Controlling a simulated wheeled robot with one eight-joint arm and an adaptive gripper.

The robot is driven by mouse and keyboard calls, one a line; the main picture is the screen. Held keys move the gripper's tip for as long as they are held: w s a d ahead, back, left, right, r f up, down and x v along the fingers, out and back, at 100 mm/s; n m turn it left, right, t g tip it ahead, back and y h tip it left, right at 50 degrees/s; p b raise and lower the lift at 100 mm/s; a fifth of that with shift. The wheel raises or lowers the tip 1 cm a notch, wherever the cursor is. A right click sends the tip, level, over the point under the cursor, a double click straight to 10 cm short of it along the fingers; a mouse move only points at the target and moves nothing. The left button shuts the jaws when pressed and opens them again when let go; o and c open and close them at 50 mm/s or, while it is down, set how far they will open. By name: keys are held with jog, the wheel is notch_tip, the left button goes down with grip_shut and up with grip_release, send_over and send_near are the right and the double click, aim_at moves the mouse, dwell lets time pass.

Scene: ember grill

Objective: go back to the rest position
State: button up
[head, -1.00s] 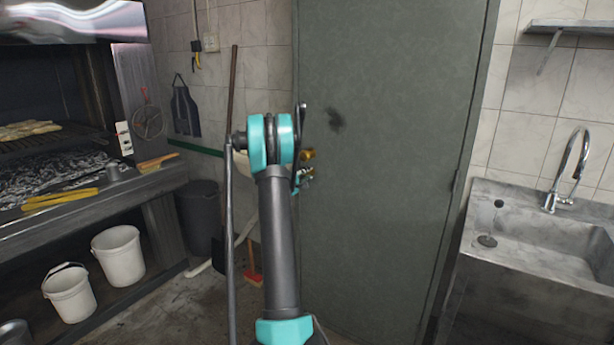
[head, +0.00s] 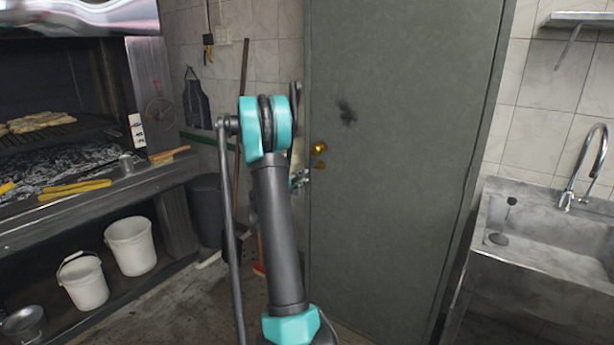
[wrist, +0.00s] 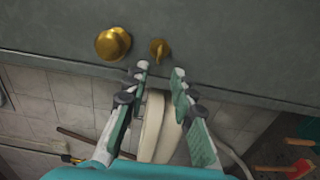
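My gripper (wrist: 160,71) shows in the wrist view with its two green-padded fingers apart and nothing between the tips. In the head view it is mostly hidden behind my arm; a small part (head: 299,180) shows beside the door's left edge. The grey-green door (head: 400,150) looks shut. It has a round brass knob (head: 319,147) and a small brass latch piece below it. In the wrist view the knob (wrist: 113,43) and latch piece (wrist: 158,48) are just beyond the fingertips, apart from them as far as I can tell.
The grill counter (head: 110,192) with tongs stands at left, white buckets (head: 131,246) below it. A dark bin (head: 206,210) and a long pole (head: 243,80) are behind my arm. A cream object (wrist: 155,125) lies beyond my fingers. The sink (head: 550,230) is at right.

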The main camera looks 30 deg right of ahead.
jog(key=shift+a, duration=0.2)
dwell(0.4)
jog(key=s+a+f+m+g+y, duration=0.1)
jog(key=s+a+f+y, duration=0.3)
jog(key=s+a, duration=0.7)
jog(key=s+a+f+m+y, duration=0.2)
jog(key=s+a+f+y, duration=0.2)
jog(key=s+a+y, duration=0.3)
jog(key=s+a+f+m+g+y, duration=0.1)
jog(key=s+a+f+y, duration=0.3)
jog(key=s+a, duration=1.3)
jog(key=a+y, duration=0.1)
jog(key=a, duration=0.3)
jog(key=shift+s+a+f+g+y, duration=0.25)
jog(key=shift+a+g+y, duration=0.05)
jog(key=shift+a, duration=0.1)
